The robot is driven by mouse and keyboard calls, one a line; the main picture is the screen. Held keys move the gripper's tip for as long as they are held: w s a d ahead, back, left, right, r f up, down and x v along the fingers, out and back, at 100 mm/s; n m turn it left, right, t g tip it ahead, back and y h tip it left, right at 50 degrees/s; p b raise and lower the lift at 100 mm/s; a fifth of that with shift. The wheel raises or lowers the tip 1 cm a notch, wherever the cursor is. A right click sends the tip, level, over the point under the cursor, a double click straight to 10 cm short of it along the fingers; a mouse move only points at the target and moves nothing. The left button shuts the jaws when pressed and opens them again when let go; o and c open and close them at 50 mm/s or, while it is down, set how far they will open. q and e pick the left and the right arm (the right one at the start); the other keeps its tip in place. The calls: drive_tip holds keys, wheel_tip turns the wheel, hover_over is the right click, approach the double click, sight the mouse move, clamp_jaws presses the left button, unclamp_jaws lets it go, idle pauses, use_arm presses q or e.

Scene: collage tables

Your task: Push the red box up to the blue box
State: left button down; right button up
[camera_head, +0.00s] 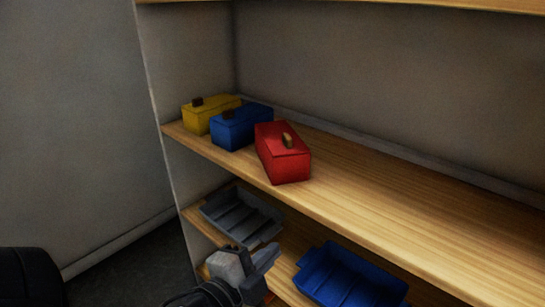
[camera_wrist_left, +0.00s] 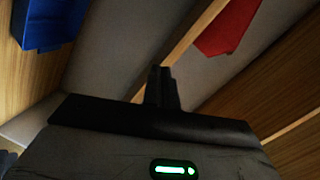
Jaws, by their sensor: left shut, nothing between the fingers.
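The red box (camera_head: 284,160), with a small handle on its lid, stands on the upper shelf board near its front edge. The blue box (camera_head: 240,131) stands to its left and sits turned differently. The two look close, but I cannot tell whether they touch. My left gripper (camera_head: 270,256) is below the red box, in front of the lower shelf, apart from both boxes. Its fingers (camera_wrist_left: 161,86) are together and empty in the left wrist view. That view also has a red shape at upper right and a blue one at upper left; I cannot tell which things these are.
A yellow box (camera_head: 206,114) stands left of the blue box, near the side panel. A grey tray (camera_head: 243,217) and a blue tray (camera_head: 350,279) lie on the lower shelf. The upper shelf board (camera_head: 420,213) is clear right of the red box.

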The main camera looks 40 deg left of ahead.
sight(269, 164)
use_arm(q)
wheel_tip(269, 164, up, 7)
drive_tip(key=a+m+t+y, duration=0.1)
drive_tip(key=a+m+t, duration=0.1)
drive_tip(key=m, duration=0.2)
drive_tip(key=w+a+p, duration=0.1)
drive_tip(key=w, duration=0.3)
drive_tip(key=w+a+p, duration=0.1)
drive_tip(key=w, duration=0.3)
drive_tip(key=w+a+p, duration=0.1)
drive_tip(key=w, duration=0.2)
drive_tip(key=shift+w+f, duration=0.1)
drive_tip(key=shift+w, duration=0.3)
drive_tip(key=shift+w+a, duration=0.45)
drive_tip(key=shift+a, duration=0.1)
use_arm(e)
drive_tip(key=shift+s+d+r+h, duration=0.1)
drive_tip(key=shift+d+r+h, duration=0.25)
drive_tip(key=shift+r, duration=0.35)
